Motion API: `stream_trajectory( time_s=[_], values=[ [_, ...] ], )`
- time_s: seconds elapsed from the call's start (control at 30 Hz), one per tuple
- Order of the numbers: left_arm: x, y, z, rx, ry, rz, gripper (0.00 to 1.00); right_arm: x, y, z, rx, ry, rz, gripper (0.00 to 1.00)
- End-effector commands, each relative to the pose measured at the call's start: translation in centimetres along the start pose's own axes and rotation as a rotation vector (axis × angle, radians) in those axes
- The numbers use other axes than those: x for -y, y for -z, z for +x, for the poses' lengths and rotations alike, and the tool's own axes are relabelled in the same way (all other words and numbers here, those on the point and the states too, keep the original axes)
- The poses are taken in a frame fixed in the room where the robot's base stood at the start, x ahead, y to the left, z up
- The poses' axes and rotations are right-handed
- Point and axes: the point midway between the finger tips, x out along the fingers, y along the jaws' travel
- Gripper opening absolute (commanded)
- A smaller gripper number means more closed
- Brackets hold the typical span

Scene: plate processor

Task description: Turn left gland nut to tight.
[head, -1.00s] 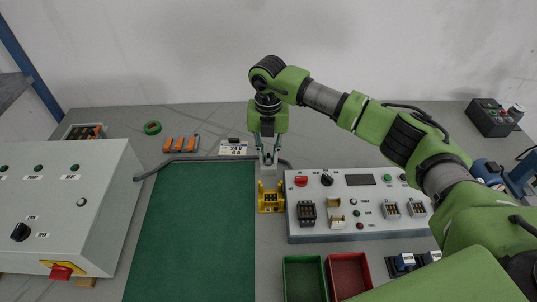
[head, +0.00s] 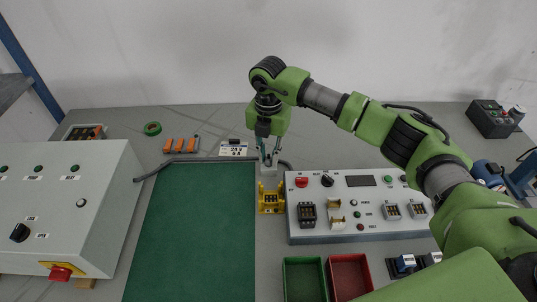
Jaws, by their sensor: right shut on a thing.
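My right gripper (head: 269,162) points down behind the yellow fixture (head: 271,198), at the back edge of the green mat (head: 205,230). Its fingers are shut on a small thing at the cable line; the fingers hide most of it. The gland nut itself is too small and covered to make out. My left gripper is not in view.
The white control panel (head: 352,240) stands just right of the gripper. A small labelled block (head: 233,148) and orange parts (head: 180,146) lie to its left. Green (head: 304,262) and red (head: 350,262) bins stand in front. The mat is bare.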

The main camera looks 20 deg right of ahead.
Motion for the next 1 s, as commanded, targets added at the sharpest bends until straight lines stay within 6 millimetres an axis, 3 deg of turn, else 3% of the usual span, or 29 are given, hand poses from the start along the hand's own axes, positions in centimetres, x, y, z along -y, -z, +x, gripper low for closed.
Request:
stream_trajectory(
  time_s=[0.07, 0.1, 0.13, 0.57, 1.0],
  values=[
    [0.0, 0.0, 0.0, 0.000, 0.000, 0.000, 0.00, -0.1, -0.1, -0.2, 0.003, -0.003, 0.000, 0.00],
    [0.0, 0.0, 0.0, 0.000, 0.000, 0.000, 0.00, -0.1, -0.1, -0.1, 0.003, -0.003, 0.000, 0.28],
    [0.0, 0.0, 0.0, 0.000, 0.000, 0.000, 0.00, -0.1, -0.1, -0.1, 0.003, -0.003, 0.000, 0.34],
    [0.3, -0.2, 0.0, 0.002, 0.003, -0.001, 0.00, 0.0, -0.1, -0.7, 0.002, -0.002, -0.001, 0.34],
    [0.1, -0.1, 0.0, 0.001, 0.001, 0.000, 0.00, -0.1, -0.1, -9.2, 0.004, -0.004, 0.000, 0.34]
  ],
)
